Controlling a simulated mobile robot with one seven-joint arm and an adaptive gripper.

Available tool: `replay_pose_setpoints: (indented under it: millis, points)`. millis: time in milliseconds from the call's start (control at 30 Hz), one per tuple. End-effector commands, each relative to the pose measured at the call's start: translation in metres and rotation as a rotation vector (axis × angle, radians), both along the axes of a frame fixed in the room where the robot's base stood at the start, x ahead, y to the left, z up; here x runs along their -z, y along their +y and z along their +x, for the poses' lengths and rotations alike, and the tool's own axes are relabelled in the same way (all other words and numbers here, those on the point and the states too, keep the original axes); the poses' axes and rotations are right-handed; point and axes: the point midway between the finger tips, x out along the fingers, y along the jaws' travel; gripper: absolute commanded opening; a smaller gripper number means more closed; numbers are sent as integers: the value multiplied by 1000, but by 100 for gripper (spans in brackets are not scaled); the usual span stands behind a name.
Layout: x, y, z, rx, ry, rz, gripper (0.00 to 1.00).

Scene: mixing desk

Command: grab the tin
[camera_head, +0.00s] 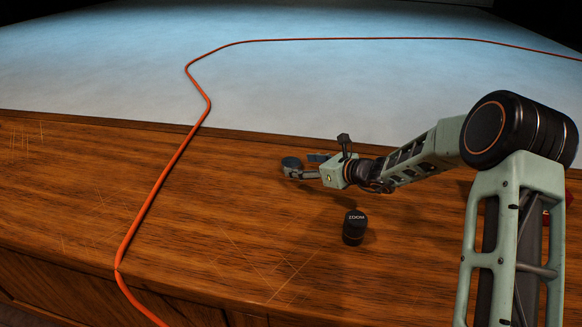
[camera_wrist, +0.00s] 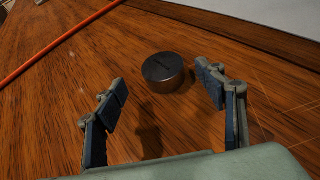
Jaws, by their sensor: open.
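A small dark round tin (camera_wrist: 163,72) with a flat lid stands on the wooden desk in the wrist view. It lies ahead of my gripper (camera_wrist: 165,92), roughly in line with the gap between the fingers and a little beyond it. In the head view the tin (camera_head: 291,164) shows at the far left end of my arm. My gripper (camera_head: 305,166) also shows there, close to the tin. The fingers are spread wide with nothing between them. In the head view I cannot tell whether a finger touches the tin.
A black cylinder with white lettering (camera_head: 354,228) stands on the desk nearer the front. An orange cable (camera_head: 160,180) runs across the desk to the left and over the pale surface (camera_head: 300,85) behind. The wood left of the tin is clear up to the cable.

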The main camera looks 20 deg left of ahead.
Motion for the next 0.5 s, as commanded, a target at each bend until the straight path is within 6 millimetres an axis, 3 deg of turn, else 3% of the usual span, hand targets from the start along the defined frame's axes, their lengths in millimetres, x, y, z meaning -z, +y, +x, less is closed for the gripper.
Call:
replay_pose_setpoints:
  millis: [500]
  points:
    - [22,40,27,-1,-2,-1,64]
